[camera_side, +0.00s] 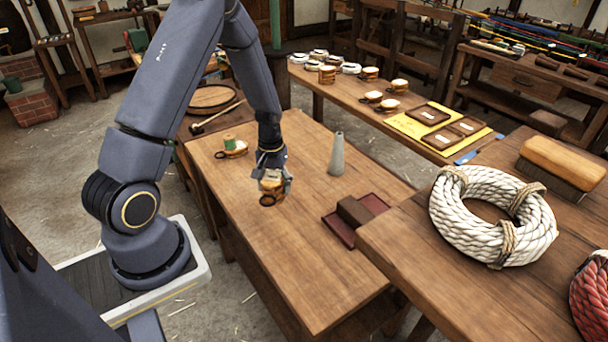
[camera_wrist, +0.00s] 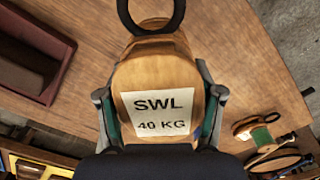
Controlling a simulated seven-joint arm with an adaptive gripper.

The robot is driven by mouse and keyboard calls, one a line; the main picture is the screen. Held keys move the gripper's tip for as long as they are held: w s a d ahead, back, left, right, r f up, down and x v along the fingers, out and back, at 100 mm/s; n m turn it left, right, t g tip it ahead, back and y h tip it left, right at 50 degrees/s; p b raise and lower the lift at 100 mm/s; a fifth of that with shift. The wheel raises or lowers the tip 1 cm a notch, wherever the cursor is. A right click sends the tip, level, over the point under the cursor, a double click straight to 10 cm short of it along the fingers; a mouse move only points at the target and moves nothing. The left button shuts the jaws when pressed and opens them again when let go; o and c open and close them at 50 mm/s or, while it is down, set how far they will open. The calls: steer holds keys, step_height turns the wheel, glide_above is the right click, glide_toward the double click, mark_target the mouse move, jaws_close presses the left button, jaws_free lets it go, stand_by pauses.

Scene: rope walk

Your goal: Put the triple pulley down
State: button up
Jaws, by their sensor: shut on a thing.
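The triple pulley (camera_wrist: 155,62) is a wooden block with a white label reading "SWL 40 KG" and a dark ring at its end. My gripper (camera_wrist: 163,108) is shut on it, with one finger on each side. In the side view the pulley (camera_side: 271,186) hangs below my gripper (camera_side: 271,174), over the middle of the wooden table (camera_side: 300,265). I cannot tell whether its underside touches the tabletop.
A grey cone (camera_side: 337,155) stands right of my gripper. A dark red tray (camera_side: 371,207) with a brown block lies toward the table's right edge. A green spool (camera_side: 229,143) sits beside a small wooden pulley at the left. The table's front is clear.

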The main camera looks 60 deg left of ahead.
mark_target(283, 206)
steer(key=w+f, duration=0.1)
steer(key=f, duration=0.1)
steer(key=w+a+f, duration=0.1)
steer(key=w, duration=0.1)
steer(key=shift+f, duration=0.35)
steer(key=shift+w+a+f, duration=0.1)
steer(key=shift+f, duration=1.6)
steer(key=o, duration=1.6)
steer(key=shift+f, duration=0.15)
steer(key=shift+o, duration=0.2)
